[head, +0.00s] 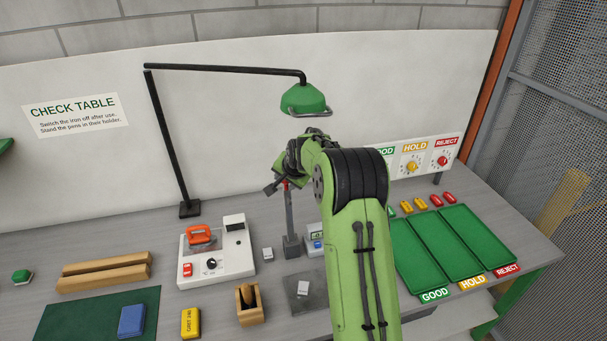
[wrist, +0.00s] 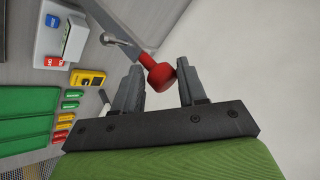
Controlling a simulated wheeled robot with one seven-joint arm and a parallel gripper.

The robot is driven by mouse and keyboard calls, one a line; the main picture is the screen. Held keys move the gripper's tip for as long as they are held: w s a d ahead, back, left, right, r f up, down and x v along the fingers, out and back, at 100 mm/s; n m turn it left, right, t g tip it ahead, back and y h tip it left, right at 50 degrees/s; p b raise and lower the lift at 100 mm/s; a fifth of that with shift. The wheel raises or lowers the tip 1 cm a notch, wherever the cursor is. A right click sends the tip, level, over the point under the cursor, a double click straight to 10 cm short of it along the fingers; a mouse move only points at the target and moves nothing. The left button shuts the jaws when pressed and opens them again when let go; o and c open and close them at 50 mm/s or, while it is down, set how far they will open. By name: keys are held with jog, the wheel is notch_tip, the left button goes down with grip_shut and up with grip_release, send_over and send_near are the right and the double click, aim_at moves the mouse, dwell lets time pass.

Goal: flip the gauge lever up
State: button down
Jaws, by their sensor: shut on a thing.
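The gauge stands on the table as a grey post (head: 291,220) on a grey base plate, with a white block (head: 303,288) on the plate. The lever's red knob (wrist: 159,75) sits between the fingers of my gripper (wrist: 160,88) in the wrist view, and the gripper is shut on it. A grey bar (wrist: 122,22) and a silver pin (wrist: 112,40) lie just beyond the knob. In the head view my gripper (head: 279,184) is at the top of the post, and my arm hides part of the gauge. The lever's exact angle is hard to tell.
A black lamp arm with a green shade (head: 305,98) hangs above and behind my gripper. Green trays (head: 424,262) and a dial panel (head: 437,158) are at the right. A wooden holder (head: 250,312) is in front.

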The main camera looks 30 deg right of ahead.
jog(key=shift+d+f, duration=0.2)
jog(key=shift+f, duration=0.1)
jog(key=c, duration=0.8)
grip_release()
jog(key=shift+w, duration=0.15)
jog(key=shift+s+r, duration=0.2)
jog(key=shift+r, duration=0.2)
jog(key=v, duration=0.5)
jog(key=b+v, duration=0.1)
jog(key=v, duration=0.4)
jog(key=b+v, duration=0.1)
jog(key=v, duration=0.4)
jog(key=shift+w+a+r, duration=0.15)
jog(key=shift+a+r, duration=0.2)
jog(key=s+a+f+n+g+b, duration=0.1)
jog(key=s+a+f+n+b, duration=0.15)
jog(key=s+a+n, duration=0.8)
jog(key=shift+n+g+y, duration=0.5)
jog(key=shift+n, duration=0.15)
jog(key=s+a+f, duration=0.1)
jog(key=s+f, duration=0.1)
jog(key=s, duration=0.4)
jog(key=s+a+f+b, duration=0.1)
jog(key=s+a+f, duration=0.1)
jog(key=s, duration=0.5)
jog(key=s+a+f+b, duration=0.1)
jog(key=s+a+f, duration=0.1)
jog(key=s, duration=0.4)
jog(key=shift+s+f, duration=0.25)
jog(key=shift+s, duration=0.05)
